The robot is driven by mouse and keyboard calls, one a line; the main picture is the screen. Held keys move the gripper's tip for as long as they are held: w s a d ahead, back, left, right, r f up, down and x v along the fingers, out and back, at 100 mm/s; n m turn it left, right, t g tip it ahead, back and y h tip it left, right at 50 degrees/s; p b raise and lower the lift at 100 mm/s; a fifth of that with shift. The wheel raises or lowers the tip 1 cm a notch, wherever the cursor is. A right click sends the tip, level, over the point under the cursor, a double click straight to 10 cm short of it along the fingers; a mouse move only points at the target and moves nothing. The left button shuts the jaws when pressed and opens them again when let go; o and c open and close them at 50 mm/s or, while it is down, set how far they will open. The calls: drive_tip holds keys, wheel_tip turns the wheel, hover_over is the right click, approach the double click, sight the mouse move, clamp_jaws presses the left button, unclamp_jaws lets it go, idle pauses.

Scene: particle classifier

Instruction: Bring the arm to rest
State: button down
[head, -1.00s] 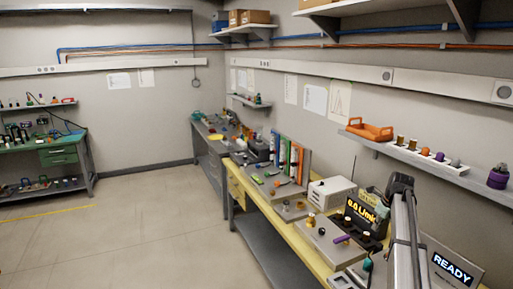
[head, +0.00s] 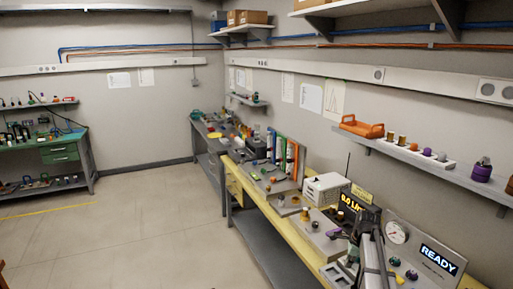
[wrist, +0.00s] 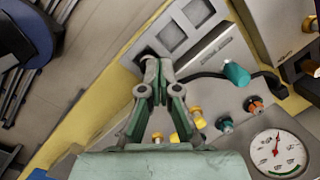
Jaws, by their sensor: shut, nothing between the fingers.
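My gripper (wrist: 155,70) shows in the wrist view with its two green-grey fingers brought together at the tips and nothing between them. It is above a grey panel on the yellow bench. From this view I cannot tell how far above. In the head view my arm is low at the right end of the bench, in front of the instruments, and the gripper is hard to make out there. The panel with the READY display (head: 437,258) stands just right of the arm. Its round gauge (head: 397,232) also shows in the wrist view (wrist: 277,153).
A teal knob (wrist: 236,74) on a black cable and yellow fittings (wrist: 182,130) lie near the fingers. A white box (head: 326,188) stands farther along the bench. A wall shelf (head: 420,158) hangs above. The floor (head: 140,225) at left is open.

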drive_tip(key=s+a+f+n+g, duration=0.1)
drive_tip(key=s+a+f+n, duration=0.5)
drive_tip(key=s, duration=0.3)
drive_tip(key=s+a+f+n+h, duration=0.1)
drive_tip(key=s+a+f+n, duration=0.45)
drive_tip(key=s+n, duration=0.25)
drive_tip(key=s+a+f+n+g, duration=0.1)
drive_tip(key=s+a+f+n, duration=0.4)
drive_tip(key=s+a+n, duration=0.3)
drive_tip(key=s+d+f+g+b, duration=0.1)
drive_tip(key=s+f+g+b, duration=0.5)
drive_tip(key=s+f, duration=2.2)
drive_tip(key=s+b, duration=0.2)
drive_tip(key=b, duration=0.2)
drive_tip(key=shift+s+f+m, duration=0.15)
drive_tip(key=shift+f+m, duration=0.05)
drive_tip(key=shift+m, duration=0.1)
